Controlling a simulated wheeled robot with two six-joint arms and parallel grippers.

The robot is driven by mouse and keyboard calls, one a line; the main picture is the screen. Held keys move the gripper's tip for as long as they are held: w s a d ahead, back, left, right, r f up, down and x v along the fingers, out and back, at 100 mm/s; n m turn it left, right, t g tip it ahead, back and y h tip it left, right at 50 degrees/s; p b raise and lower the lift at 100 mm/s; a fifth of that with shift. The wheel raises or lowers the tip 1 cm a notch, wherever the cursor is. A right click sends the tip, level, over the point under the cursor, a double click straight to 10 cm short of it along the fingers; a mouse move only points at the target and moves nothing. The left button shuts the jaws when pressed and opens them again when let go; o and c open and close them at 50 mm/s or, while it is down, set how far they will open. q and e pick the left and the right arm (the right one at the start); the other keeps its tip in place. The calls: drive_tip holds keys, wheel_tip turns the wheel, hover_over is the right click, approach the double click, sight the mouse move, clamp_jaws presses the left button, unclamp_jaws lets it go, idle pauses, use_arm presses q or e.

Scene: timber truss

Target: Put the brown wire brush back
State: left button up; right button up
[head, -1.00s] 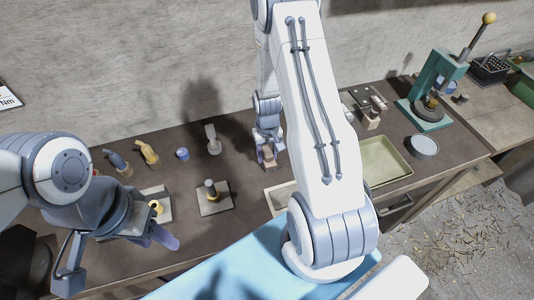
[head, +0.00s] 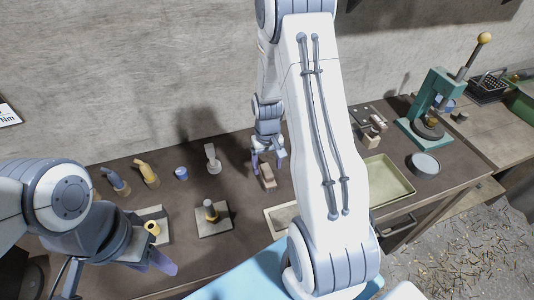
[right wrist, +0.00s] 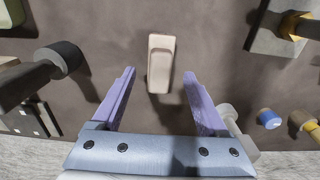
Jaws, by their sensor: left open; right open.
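A brown block-shaped piece (head: 268,176), which looks like the wire brush, lies on the dark bench top near its middle. In the right wrist view the brush (right wrist: 161,62) shows as a pale brown block with a raised narrower part, lying lengthwise ahead of the fingers. Its bristles cannot be made out. My right gripper (head: 268,160) is open, on the wall side of the brush, with the fingers apart and nothing held. My left gripper (head: 158,258) is open and appears empty at the left front of the bench, partly seen.
A shallow tray (head: 385,182) is right of my right arm, and a round tin (head: 424,164) is beyond it. A green press (head: 430,110) stands far right. A blue-topped jar (head: 181,173) and a yellow-handled tool (head: 146,172) are left. A square plate with a post (head: 212,215) stands nearer.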

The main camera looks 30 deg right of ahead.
sight(267, 171)
wheel_tip(267, 171, up, 7)
drive_tip(key=b, duration=0.1)
drive_tip(key=s+a+r+n, duration=0.3)
drive_tip(key=a+r, duration=0.1)
drive_tip(key=a, duration=0.5)
drive_tip(key=s+a+r+n, duration=0.2)
drive_tip(key=s+a+r, duration=0.1)
drive_tip(key=a, duration=0.6)
drive_tip(key=s+a+r+n, duration=0.1)
drive_tip(key=s+a+n, duration=0.1)
drive_tip(key=s, duration=0.5)
drive_tip(key=s+a+r+n+y, duration=0.1)
drive_tip(key=s+a+r+n, duration=0.1)
drive_tip(key=s+a, duration=0.3)
drive_tip(key=shift+s+a+n, duration=0.15)
drive_tip(key=shift+s+n, duration=0.35)
drive_tip(key=shift+s, duration=0.5)
